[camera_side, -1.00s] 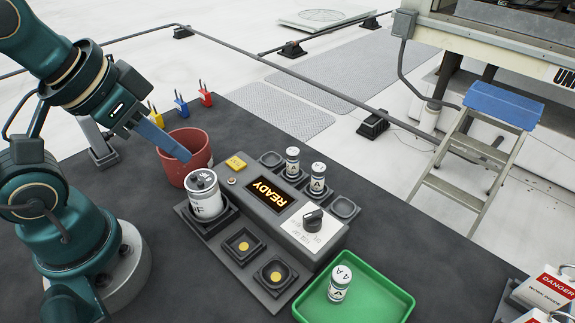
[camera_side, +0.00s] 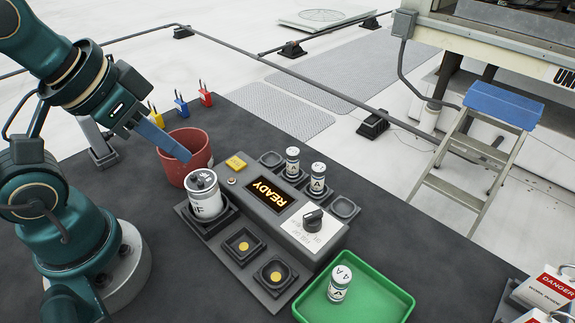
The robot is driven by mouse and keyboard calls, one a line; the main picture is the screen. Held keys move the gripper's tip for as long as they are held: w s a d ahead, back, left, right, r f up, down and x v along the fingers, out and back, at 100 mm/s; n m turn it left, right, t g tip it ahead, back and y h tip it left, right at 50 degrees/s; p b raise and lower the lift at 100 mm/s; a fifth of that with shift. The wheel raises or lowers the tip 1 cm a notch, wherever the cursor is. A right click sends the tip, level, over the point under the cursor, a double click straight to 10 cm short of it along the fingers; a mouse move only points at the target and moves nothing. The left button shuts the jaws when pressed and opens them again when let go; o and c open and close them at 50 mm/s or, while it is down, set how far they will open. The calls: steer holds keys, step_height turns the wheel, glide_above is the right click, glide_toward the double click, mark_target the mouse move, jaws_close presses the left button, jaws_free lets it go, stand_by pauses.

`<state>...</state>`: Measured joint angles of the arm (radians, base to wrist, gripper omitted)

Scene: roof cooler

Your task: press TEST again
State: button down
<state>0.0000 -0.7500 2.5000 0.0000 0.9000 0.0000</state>
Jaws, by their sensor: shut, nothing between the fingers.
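The tester (camera_side: 232,205) is a grey box on the dark table with a lit display (camera_side: 268,194) that reads READY. A yellow button (camera_side: 236,163), likely TEST, sits at its far left end; its lettering is too small to read. A dial (camera_side: 312,218) is at the near right end on a white plate. A large white can (camera_side: 204,195) stands in the left socket of the front row. My gripper (camera_side: 187,157) is shut and empty, above the red bin and left of the yellow button, apart from it.
The red bin (camera_side: 190,140) stands behind the can. Two small cans (camera_side: 292,162) (camera_side: 317,178) stand in the back sockets. A green tray (camera_side: 385,300) holds one small can (camera_side: 339,283). Red, blue and yellow padlocks (camera_side: 181,105) stand at the table's back edge.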

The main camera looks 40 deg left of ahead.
stand_by(0.7)
steer(key=n+h, duration=0.7)
steer(key=n, duration=0.9)
glide_above(230, 161)
steer(key=shift+f, duration=0.3)
steer(key=shift+f, duration=4.4)
